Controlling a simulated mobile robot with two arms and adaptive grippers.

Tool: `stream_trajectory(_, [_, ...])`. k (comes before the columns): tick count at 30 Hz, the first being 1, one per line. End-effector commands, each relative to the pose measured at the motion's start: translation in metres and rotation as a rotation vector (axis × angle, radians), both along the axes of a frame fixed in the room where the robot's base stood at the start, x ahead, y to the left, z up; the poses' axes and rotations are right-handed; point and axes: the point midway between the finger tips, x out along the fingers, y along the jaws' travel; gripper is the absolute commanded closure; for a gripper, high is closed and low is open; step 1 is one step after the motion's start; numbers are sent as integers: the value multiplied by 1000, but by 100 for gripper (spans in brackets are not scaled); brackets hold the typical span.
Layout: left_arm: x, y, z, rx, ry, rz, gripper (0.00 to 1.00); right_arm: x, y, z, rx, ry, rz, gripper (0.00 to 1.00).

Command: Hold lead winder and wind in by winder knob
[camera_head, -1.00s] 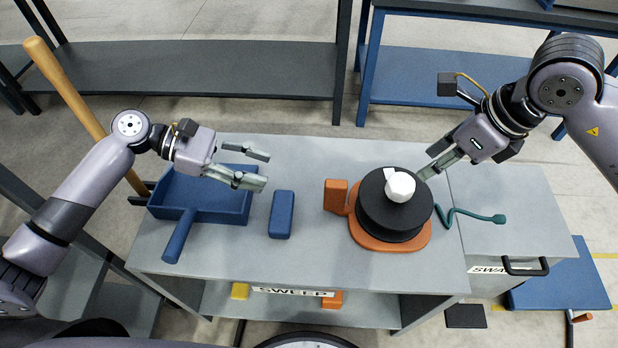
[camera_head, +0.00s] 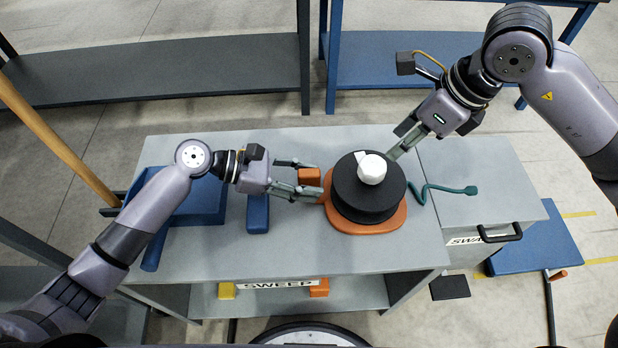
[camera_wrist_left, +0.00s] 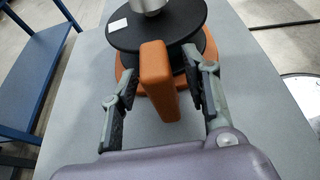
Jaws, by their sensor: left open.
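The lead winder has a black drum (camera_head: 350,195) on an orange base (camera_head: 345,227), with a white knob (camera_head: 372,169) on top. Its upright orange grip (camera_head: 309,176) sticks out on the left; it also shows in the left wrist view (camera_wrist_left: 156,78). My left gripper (camera_head: 313,182) is open, with one finger on each side of the orange grip. In the left wrist view (camera_wrist_left: 162,88) gaps show beside the grip. My right gripper (camera_head: 393,154) is at the far right of the drum, its fingertips partly hidden, so its opening is unclear.
A blue dustpan (camera_head: 205,205) and a blue block (camera_head: 258,214) lie left of the winder on the grey table (camera_head: 290,250). A teal lead (camera_head: 440,188) runs out to the right. A wooden pole (camera_head: 60,145) leans at the left. The front of the tabletop is clear.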

Motion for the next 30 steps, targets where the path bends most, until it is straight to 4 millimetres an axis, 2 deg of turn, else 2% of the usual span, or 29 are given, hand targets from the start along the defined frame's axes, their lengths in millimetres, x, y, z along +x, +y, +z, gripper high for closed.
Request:
stream_trajectory(12, [1, -7, -3, 1, -1, 0, 57, 0, 0, 0, 0, 0, 0, 67])
stream_trajectory(30, [1, -7, -3, 1, 0, 0, 97, 0, 0, 0, 0, 0, 0, 67])
